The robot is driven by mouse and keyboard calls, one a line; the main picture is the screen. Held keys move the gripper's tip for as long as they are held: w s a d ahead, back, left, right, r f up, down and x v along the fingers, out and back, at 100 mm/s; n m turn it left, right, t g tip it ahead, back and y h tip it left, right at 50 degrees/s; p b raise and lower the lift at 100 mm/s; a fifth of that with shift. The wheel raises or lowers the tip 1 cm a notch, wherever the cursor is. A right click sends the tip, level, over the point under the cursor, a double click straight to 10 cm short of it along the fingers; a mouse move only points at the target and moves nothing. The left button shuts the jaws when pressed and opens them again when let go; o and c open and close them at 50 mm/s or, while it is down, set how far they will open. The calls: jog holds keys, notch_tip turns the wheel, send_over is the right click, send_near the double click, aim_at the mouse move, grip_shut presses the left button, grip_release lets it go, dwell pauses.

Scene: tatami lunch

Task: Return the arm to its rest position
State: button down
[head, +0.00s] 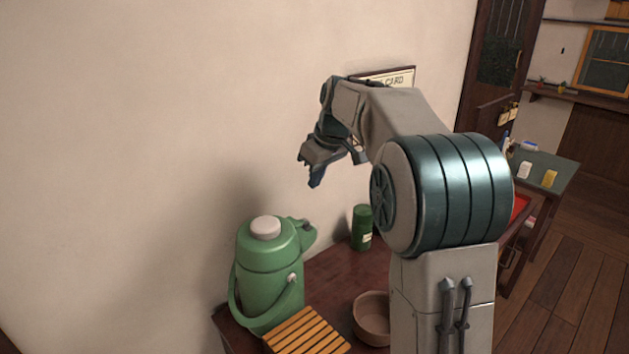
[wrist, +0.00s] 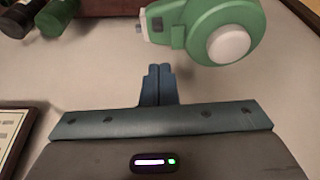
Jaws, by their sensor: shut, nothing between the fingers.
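My gripper (head: 317,176) is raised in the air in front of the pale wall, above the dark wooden table. In the wrist view my gripper (wrist: 156,72) shows its two fingers together, with nothing held between them. My arm is bent at the elbow, with the gripper end pointing down and to the left in the head view. Below the gripper stands a green air pot (head: 268,262) with a pale round top. The air pot also shows upside down in the wrist view (wrist: 196,22), apart from the fingers.
A green canister (head: 362,228), a brown bowl (head: 372,312) and a slatted wooden trivet (head: 306,333) are on the dark table (head: 325,268). A framed sign (head: 403,76) hangs on the wall behind my arm. A side table (head: 553,166) with small items stands at right. Wooden floor (head: 565,285) shows clear there.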

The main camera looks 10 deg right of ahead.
jog(key=s+f+m, duration=0.2)
jog(key=s+f, duration=0.1)
jog(key=s, duration=0.7)
jog(key=s+d+f+m+h, duration=0.1)
jog(key=s+f, duration=0.3)
jog(key=s, duration=0.7)
jog(key=s+d+f+m+h, duration=0.1)
jog(key=s+f+m, duration=0.2)
jog(key=s, duration=0.8)
jog(key=shift+s+f+m, duration=0.2)
jog(key=shift+f+m, duration=0.05)
jog(key=shift+m, duration=0.25)
